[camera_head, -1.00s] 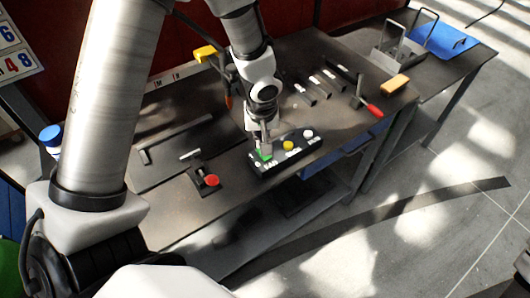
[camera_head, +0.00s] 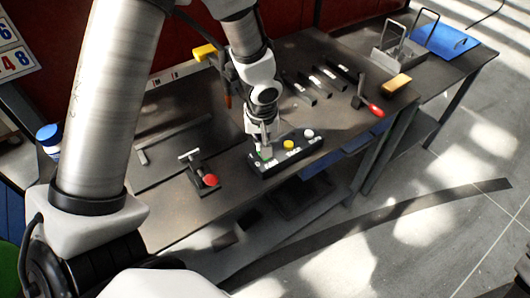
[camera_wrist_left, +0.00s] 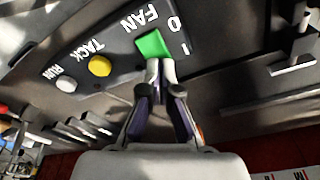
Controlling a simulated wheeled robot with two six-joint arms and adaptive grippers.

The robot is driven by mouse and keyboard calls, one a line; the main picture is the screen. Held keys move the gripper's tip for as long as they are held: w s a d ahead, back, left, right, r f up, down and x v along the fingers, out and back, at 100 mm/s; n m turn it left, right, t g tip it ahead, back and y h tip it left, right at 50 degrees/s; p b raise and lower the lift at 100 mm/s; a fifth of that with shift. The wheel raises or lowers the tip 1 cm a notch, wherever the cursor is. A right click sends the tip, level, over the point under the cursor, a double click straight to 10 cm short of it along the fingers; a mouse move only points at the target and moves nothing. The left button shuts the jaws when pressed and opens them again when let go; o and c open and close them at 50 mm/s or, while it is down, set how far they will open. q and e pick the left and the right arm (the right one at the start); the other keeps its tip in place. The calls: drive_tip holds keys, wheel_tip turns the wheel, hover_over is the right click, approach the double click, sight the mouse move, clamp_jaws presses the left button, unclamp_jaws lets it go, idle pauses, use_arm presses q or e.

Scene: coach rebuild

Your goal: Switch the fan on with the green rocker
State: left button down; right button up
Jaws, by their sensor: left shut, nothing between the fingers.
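The black switch box (camera_head: 290,157) stands near the front edge of the workbench. Its green rocker (camera_wrist_left: 153,45), labelled FAN with 0 and I marks beside it, shows in the left wrist view; in the head view it is mostly hidden behind my fingers. The box also carries a yellow TACK button (camera_wrist_left: 100,66) and a white RUN button (camera_wrist_left: 66,84). My left gripper (camera_wrist_left: 161,70) is shut and empty, pointing down at the rocker. Its tips are at the rocker's near edge; I cannot tell whether they press it. My right gripper is not in view. No fan is recognisable.
A device with a red knob (camera_head: 210,180) sits left of the box. A red-handled lever (camera_head: 374,110) stands to the right, with dark bars (camera_head: 328,78) behind. A yellow block (camera_head: 397,84) and a blue tray (camera_head: 446,40) lie farther right. Bare bench surrounds the box.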

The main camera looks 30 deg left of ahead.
use_arm(q)
drive_tip(key=shift+f+b, duration=0.35)
drive_tip(key=shift+b, duration=0.05)
wheel_tip(320, 180, up, 7)
drive_tip(key=p, duration=0.5)
idle(0.4)
